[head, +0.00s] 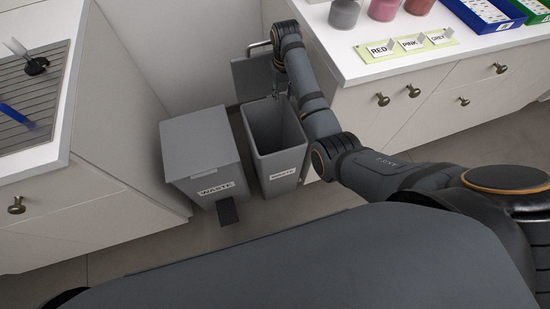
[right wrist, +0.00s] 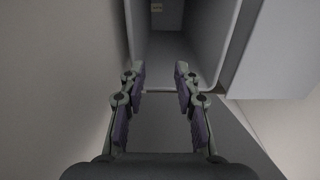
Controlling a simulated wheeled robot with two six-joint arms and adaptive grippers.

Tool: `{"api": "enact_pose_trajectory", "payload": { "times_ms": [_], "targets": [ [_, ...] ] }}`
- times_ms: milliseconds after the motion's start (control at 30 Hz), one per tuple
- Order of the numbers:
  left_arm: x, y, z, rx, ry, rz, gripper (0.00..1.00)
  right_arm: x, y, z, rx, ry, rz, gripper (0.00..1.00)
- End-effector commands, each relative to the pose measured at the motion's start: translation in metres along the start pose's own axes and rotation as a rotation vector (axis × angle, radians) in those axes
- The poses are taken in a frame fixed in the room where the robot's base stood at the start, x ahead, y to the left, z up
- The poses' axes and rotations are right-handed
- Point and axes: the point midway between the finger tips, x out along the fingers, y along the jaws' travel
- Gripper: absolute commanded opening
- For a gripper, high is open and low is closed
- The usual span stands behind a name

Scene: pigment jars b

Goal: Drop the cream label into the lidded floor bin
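The closed grey bin (head: 200,145) with a flat lid, a WASTE label and a front pedal stands on the floor. An open grey bin (head: 277,163), also labelled, stands beside it on the right. My right gripper (right wrist: 160,78) is open with nothing between its fingers, over the near rim of an open bin (right wrist: 222,50); the head view shows it small above the open bin. A small pale patch (right wrist: 157,7) shows deep inside that bin; I cannot tell whether it is the cream label. My left gripper is out of view.
A grey panel (head: 250,77) stands upright behind the open bin. Cabinets flank the bins. The right counter holds pigment jars (head: 385,8), a card holder (head: 408,47) with RED and PINK cards among others, and a blue tray (head: 490,22). A drying rack (head: 30,95) lies left.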

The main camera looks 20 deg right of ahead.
Motion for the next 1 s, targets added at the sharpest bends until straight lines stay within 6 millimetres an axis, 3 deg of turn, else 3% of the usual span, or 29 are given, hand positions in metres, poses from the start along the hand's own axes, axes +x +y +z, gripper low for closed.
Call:
{"api": "enact_pose_trajectory", "payload": {
  "times_ms": [200, 1000],
  "targets": [
    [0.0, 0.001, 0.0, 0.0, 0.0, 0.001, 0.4, -0.02, 0.0, 0.0, 0.0, 0.001, 0.0, 0.32],
    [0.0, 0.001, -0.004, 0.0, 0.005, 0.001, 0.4, -0.02, 0.0, 0.0, 0.0, -0.001, 0.0, 0.32]
  ]
}}
